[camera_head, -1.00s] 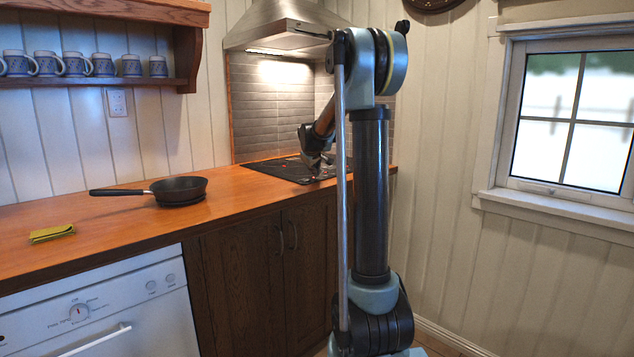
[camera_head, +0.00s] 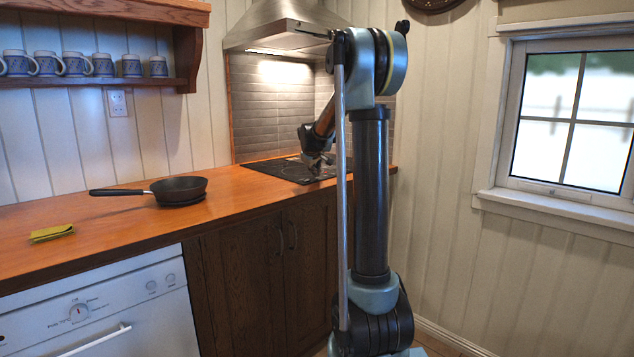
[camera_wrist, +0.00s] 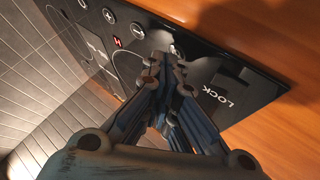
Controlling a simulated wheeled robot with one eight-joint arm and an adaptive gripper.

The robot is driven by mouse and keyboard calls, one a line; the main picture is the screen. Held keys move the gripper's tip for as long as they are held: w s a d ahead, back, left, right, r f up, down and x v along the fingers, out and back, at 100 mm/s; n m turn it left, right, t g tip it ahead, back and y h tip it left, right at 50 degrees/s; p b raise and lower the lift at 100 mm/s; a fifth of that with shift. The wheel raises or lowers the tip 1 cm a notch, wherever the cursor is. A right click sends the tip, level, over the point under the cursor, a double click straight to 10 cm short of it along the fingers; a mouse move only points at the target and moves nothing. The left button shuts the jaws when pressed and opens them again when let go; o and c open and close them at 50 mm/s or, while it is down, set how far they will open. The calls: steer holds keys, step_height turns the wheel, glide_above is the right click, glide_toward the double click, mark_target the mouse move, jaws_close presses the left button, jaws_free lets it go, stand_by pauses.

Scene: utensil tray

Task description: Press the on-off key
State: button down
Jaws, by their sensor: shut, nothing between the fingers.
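The black glass cooktop (camera_head: 288,170) is set in the wooden counter under the hood. My gripper (camera_head: 320,165) is low over the cooktop's front right part. In the wrist view my gripper (camera_wrist: 165,62) is shut and empty, with its tips over the panel between the row of keys and the LOCK word. I cannot tell which mark is the on-off key, or whether the tips touch the glass. The fingers hide part of the panel.
A black frying pan (camera_head: 180,190) and a folded yellow-green cloth (camera_head: 52,232) lie on the counter (camera_head: 110,215) to the left. The steel hood (camera_head: 280,30) hangs above the cooktop. A tiled wall (camera_wrist: 40,90) stands beside the cooktop.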

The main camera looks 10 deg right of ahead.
steer(key=shift+r, duration=0.45)
step_height(320, 180, up, 6)
stand_by(0.8)
steer(key=s+d+f+m+g, duration=0.1)
steer(key=s+f, duration=0.2)
steer(key=s, duration=0.7)
steer(key=s+d+f+m+g, duration=0.1)
steer(key=s+f, duration=0.2)
steer(key=s, duration=0.7)
steer(key=s+d+f+m+g, duration=0.1)
steer(key=s+f, duration=0.1)
steer(key=s, duration=0.8)
steer(key=s+a+f+m+g+y, duration=0.1)
steer(key=s+f+g, duration=0.1)
steer(key=s+f, duration=0.7)
steer(key=s+f+m+g+y, duration=0.1)
steer(key=s+f+m, duration=0.1)
steer(key=s+f, duration=0.7)
steer(key=s, duration=0.8)
steer(key=shift+s+a+g, duration=0.3)
steer(key=shift+a+g, duration=0.05)
steer(key=shift+g, duration=0.05)
